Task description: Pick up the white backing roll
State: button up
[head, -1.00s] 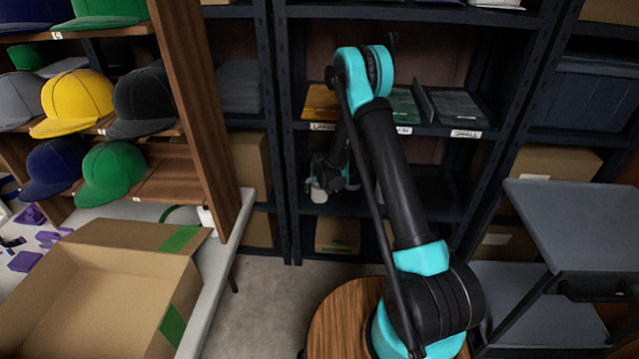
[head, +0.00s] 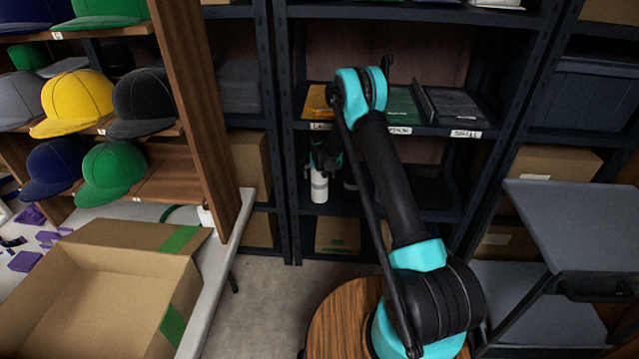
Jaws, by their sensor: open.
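The white backing roll (head: 319,186) stands upright on a lower shelf of the dark rack, left of the middle of the head view. My gripper (head: 318,166) is at the top of the roll, inside the shelf bay. Its jaws are open, but the fingers are small and dark here, so I cannot tell whether they touch the roll. The upper end of the roll is partly hidden by the gripper.
Dark rack posts (head: 283,150) bound the bay. A dark round item (head: 350,184) is right of the roll. An open cardboard box (head: 110,285) sits on the left table; a grey cart (head: 580,225) stands right.

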jog(key=shift+w+f, duration=0.55)
jog(key=shift+w, duration=0.3)
jog(key=shift+c, duration=0.5)
jog(key=c, duration=1.4)
